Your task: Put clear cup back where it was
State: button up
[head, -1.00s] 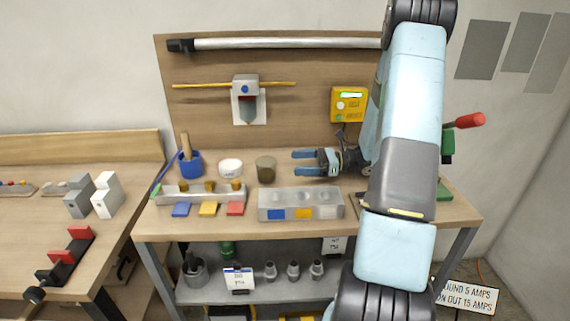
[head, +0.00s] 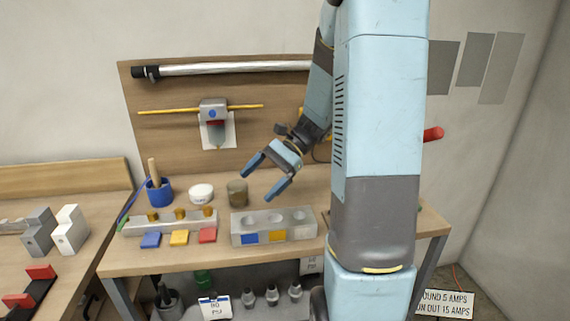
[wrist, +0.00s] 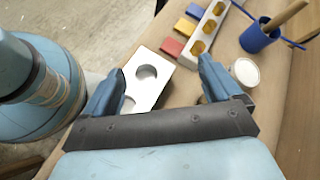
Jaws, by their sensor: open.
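A see-through, brownish cup (head: 237,193) stands upright on the workbench, behind the left end of a grey block (head: 238,231) with three round holes. I take it for the clear cup. My gripper (head: 259,186) is open and empty. In the head view it shows just right of the cup and above the block, tilted down to the left, apart from the cup in the picture. In the wrist view my open gripper (wrist: 158,75) frames the holed block (wrist: 158,92). I cannot make out the cup there; a finger may hide it.
A white round tub (head: 201,193) and a blue pot (head: 159,191) with a wooden handle stand left of the cup. A rack (head: 170,222) with three amber pieces lies in front of them. A hanging dispenser (head: 214,112) and a yellow rod (head: 160,111) are on the backboard.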

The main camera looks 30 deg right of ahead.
jog(key=s+a+r+n+t+h, duration=0.1)
jog(key=s+r+n+t+h, duration=0.5)
jog(key=s+r+n+h, duration=0.5)
jog(key=shift+s+a+r+n+t, duration=0.3)
jog(key=shift+s+r+n, duration=0.5)
jog(key=shift+s, duration=1.65)
